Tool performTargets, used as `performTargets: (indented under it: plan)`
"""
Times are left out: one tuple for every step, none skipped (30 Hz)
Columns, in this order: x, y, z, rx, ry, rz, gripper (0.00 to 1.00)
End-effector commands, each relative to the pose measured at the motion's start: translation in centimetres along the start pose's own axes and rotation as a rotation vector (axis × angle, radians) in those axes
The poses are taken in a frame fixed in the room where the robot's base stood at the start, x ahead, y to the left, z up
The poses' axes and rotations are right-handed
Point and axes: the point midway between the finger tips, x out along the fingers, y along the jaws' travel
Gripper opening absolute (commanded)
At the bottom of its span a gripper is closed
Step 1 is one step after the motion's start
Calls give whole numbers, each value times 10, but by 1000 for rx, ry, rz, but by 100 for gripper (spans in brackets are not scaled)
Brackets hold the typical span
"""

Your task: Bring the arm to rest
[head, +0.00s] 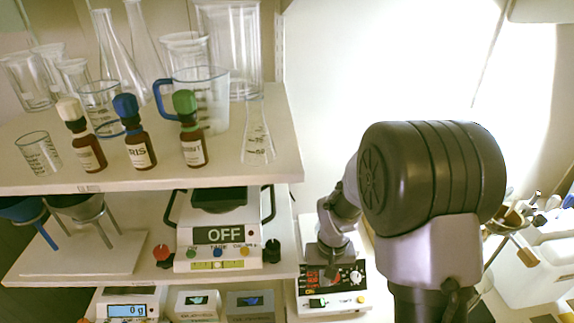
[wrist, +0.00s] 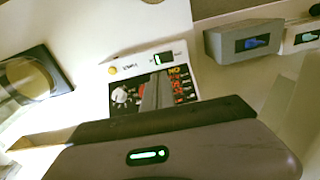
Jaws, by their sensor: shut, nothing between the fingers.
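My gripper (wrist: 156,88) shows in the wrist view as a narrow grey pair of fingers, shut and empty, in front of a device's control panel. In the head view my arm hangs at the right, with the gripper (head: 329,268) low, over or just in front of a white and black device (head: 352,300). That device also shows in the wrist view (wrist: 122,97). I cannot tell whether the fingers touch it. Three brown bottles stand upright in a row on the upper shelf, with a white cap (head: 81,140), a blue cap (head: 138,145) and a green cap (head: 191,140).
Glass beakers and flasks (head: 257,135) crowd the upper shelf (head: 110,182). Below are a device marked OFF (head: 218,236) and a funnel stand (head: 80,255). A scale (head: 125,305) and small boxes (head: 250,303) sit lowest. A white container (head: 535,275) is at the right.

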Motion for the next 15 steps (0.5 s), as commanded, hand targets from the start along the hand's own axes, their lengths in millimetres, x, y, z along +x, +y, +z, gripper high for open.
performTargets:
  plan:
    - [-32,-2,1,26,43,-9,0]
    - [-53,-3,5,47,68,-16,0]
    - [-81,-5,13,77,103,-29,0]
    - [-102,-7,21,99,129,-40,0]
    - [-120,-8,30,122,153,-52,0]
    - [-144,-10,44,151,186,-69,0]
    - [-160,-12,54,171,212,-83,0]
    - [-174,-14,66,191,236,-97,0]
    - [-191,-17,82,218,268,-119,0]
    - [-203,-19,94,236,292,-135,0]
    - [-212,-21,107,252,315,-150,0]
    - [-222,-23,122,272,342,-172,0]
    - [-228,-25,133,287,359,-187,0]
    - [-233,-27,143,299,376,-201,0]
    - [-238,-29,154,312,395,-218,0]
